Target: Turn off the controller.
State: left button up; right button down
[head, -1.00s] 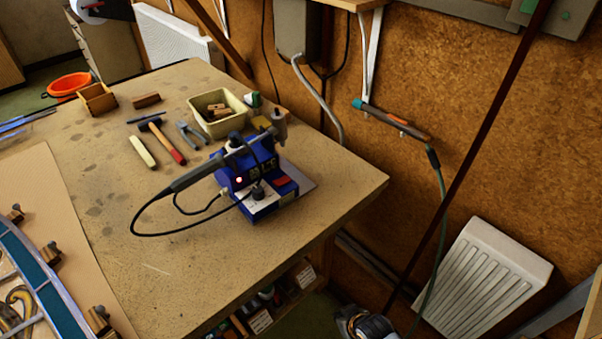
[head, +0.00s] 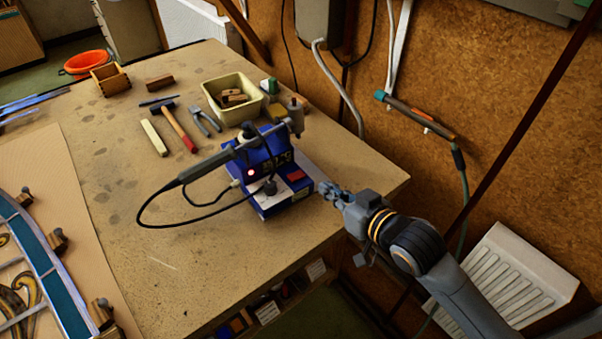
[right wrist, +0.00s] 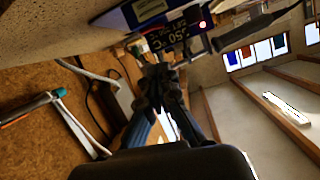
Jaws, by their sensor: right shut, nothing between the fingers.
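The controller is a blue soldering station (head: 268,170) on the workbench, with a lit red lamp on its front and a red switch (head: 296,175) on its right front part. A soldering iron with a black cable rests across its top left. My right gripper (head: 328,189) is shut and empty, just right of the controller near the bench's right edge. It looks apart from the controller, though the exact gap is hard to tell. In the right wrist view the controller (right wrist: 165,38) shows beyond the gripper (right wrist: 158,72), with a "350" display and the lit red lamp. My left gripper is out of view.
On the workbench (head: 200,270) lie a hammer (head: 178,127), pliers (head: 205,122) and a cream tub (head: 236,97) behind the controller. A leaded panel (head: 45,265) lies at the left. The bench's middle front is clear.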

jog(key=shift+w+a+r+y, duration=0.15)
jog(key=shift+w+r+y, duration=0.15)
jog(key=shift+r, duration=0.2)
jog(key=shift+w+a+r+y, duration=0.1)
jog(key=shift+w+r+y, duration=0.15)
jog(key=shift+r, duration=0.2)
jog(key=shift+w, duration=0.15)
jog(key=p, duration=0.2)
send_over(298, 184)
jog(key=shift+d+f, duration=0.15)
jog(key=shift+f, duration=0.4)
jog(key=shift+d+f, duration=0.15)
jog(key=shift+f, duration=0.35)
jog(key=f, duration=0.2)
jog(key=shift+a+f+p, duration=0.25)
jog(key=shift+f+p, duration=0.1)
jog(key=shift+f, duration=0.75)
jog(key=shift+f, duration=0.1)
